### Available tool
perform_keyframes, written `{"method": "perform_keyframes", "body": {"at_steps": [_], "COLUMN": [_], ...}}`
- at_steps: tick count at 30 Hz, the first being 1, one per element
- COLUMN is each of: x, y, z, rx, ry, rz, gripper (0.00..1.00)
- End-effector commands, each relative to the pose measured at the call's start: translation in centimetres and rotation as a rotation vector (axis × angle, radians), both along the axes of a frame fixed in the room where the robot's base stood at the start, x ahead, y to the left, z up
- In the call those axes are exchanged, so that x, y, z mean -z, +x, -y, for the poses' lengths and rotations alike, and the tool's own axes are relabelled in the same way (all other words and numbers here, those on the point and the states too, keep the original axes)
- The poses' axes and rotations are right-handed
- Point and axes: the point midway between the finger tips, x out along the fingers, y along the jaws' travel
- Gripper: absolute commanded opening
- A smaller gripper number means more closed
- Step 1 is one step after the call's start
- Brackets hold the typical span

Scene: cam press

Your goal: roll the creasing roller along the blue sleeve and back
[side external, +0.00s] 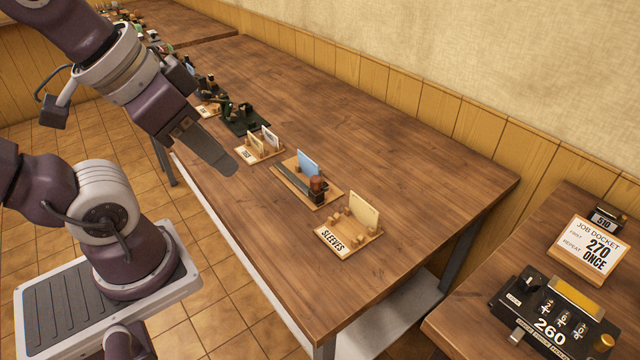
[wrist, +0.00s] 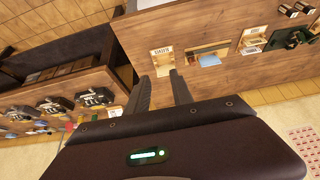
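The blue sleeve (side external: 308,161) stands upright at the back of a small wooden board (side external: 331,203) on the table. It also shows in the wrist view (wrist: 209,60). In front of it on that board is a dark strip with a brown-red knobbed piece (side external: 317,185), which looks like the creasing roller, at its right end. My gripper (side external: 232,168) is in the air to the left of the board, apart from it. In the wrist view my gripper (wrist: 160,76) has its two fingers spread with nothing between them.
A SLEEVES rack (side external: 334,238) with a cream sleeve (side external: 364,209) stands to the right. Another rack (side external: 259,152) with pale cards and a dark green device (side external: 246,120) stand to the left. A side bench holds a job docket (side external: 587,250) and a counter (side external: 551,316). The table behind the board is clear.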

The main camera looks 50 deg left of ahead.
Motion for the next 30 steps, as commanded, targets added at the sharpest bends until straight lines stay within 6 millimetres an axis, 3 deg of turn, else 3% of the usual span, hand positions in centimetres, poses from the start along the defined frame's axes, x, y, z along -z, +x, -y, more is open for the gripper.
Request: {"method": "perform_keyframes", "body": {"at_steps": [5,8,9,11,14,17,21,24,27,30], "x": [0.0,-0.1,-0.2,-0.4,0.1,2.6,9.0,13.9,17.3,19.0], "y": [0.0,0.3,1.0,2.9,8.3,14.2,20.9,23.6,24.8,25.2], "z": [0.0,-0.1,-0.2,-0.6,-2.0,-4.3,-8.0,-10.3,-11.7,-12.2], "rx": [0.000,0.006,0.018,0.059,0.179,0.324,0.531,0.652,0.730,0.766], "ry": [0.000,0.006,0.017,0.046,0.115,0.169,0.201,0.200,0.196,0.194], "rz": [0.000,-0.006,-0.020,-0.057,-0.152,-0.250,-0.370,-0.425,-0.455,-0.465], "gripper": [0.28,0.44,0.49,0.49,0.49,0.49,0.49,0.49,0.49,0.49]}}
